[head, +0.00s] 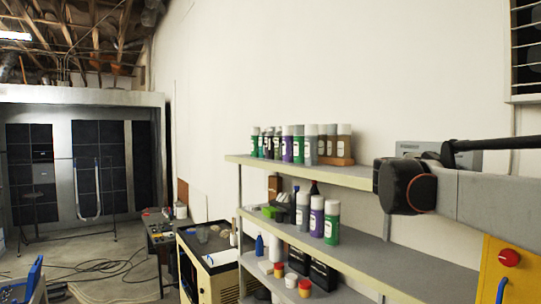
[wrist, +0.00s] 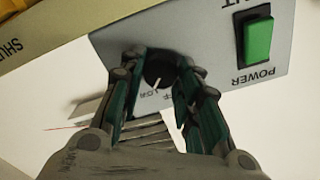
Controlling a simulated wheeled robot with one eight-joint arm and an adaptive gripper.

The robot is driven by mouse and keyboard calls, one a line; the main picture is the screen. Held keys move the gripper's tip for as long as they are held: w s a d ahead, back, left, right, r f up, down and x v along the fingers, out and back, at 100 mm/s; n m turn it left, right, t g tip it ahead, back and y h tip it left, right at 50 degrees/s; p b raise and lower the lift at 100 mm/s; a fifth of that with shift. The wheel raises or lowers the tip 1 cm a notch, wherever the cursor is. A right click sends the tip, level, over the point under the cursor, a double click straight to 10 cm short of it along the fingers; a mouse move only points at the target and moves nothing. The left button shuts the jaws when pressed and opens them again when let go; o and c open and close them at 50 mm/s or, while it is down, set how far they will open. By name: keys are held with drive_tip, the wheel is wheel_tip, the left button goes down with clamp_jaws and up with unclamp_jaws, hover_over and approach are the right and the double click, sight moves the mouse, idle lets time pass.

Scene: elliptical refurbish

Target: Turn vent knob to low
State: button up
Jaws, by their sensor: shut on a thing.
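The vent knob (wrist: 158,72) is a small round black knob with a light pointer mark, on a grey control panel (wrist: 208,55). The panel looks upside down in the wrist view. My gripper (wrist: 161,64) has one dark green finger on each side of the knob and is shut on it. The fingers hide the knob's sides and much of the lettering around it. The pointer points down in the picture, near small lettering that I cannot read surely. The head view shows neither the knob nor my gripper.
A green power switch (wrist: 258,39) sits right of the knob on the same panel. In the head view, shelves (head: 300,258) hold several spray cans. A yellow box (head: 505,280) with a red button (head: 509,257) stands at right. Cables (head: 105,268) lie on the floor at left.

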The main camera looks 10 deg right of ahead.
drive_tip(key=shift+s+a+r, duration=0.1)
drive_tip(key=shift+s+r, duration=0.05)
drive_tip(key=shift+s, duration=0.05)
drive_tip(key=o, duration=1.1)
drive_tip(key=shift+c, duration=0.2)
drive_tip(key=shift+w, duration=0.15)
